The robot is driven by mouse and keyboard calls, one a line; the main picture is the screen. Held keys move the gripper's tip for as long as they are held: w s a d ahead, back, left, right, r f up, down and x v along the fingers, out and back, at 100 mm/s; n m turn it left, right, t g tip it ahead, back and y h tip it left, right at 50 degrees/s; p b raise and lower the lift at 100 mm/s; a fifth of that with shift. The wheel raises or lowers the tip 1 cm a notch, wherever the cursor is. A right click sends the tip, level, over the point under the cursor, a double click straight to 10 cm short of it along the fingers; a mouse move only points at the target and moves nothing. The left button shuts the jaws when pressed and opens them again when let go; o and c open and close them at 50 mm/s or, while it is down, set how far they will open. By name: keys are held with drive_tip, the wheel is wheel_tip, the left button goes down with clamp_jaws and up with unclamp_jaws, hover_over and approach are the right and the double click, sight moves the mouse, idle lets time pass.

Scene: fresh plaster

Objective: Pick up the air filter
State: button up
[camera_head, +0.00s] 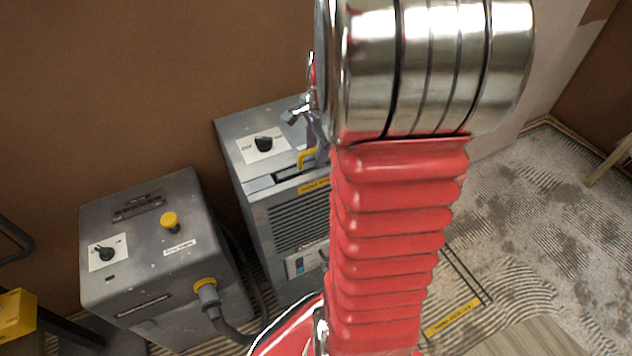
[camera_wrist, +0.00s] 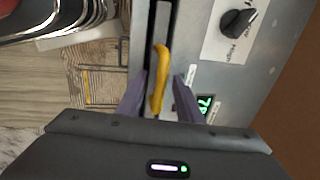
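A yellow handle (camera_wrist: 160,70) stands at a dark slot in the top of a grey machine (camera_head: 272,128); I take it to be the air filter's handle. Any filter body is hidden in the slot. The handle also shows in the head view (camera_head: 308,157), just left of my arm. My gripper (camera_wrist: 159,80) has its two purple fingers spread, one on each side of the handle. Gaps show between the fingers and the handle. In the head view the gripper is mostly hidden behind my red arm.
A black dial (camera_wrist: 238,22) and a green display (camera_wrist: 205,103) are close right of the fingers. A second grey box (camera_head: 150,250) with a yellow button and a cable stands left. A marked rectangle with a yellow label (camera_head: 452,318) lies on the open floor at right.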

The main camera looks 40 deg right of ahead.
idle(0.5)
clamp_jaws()
idle(1.3)
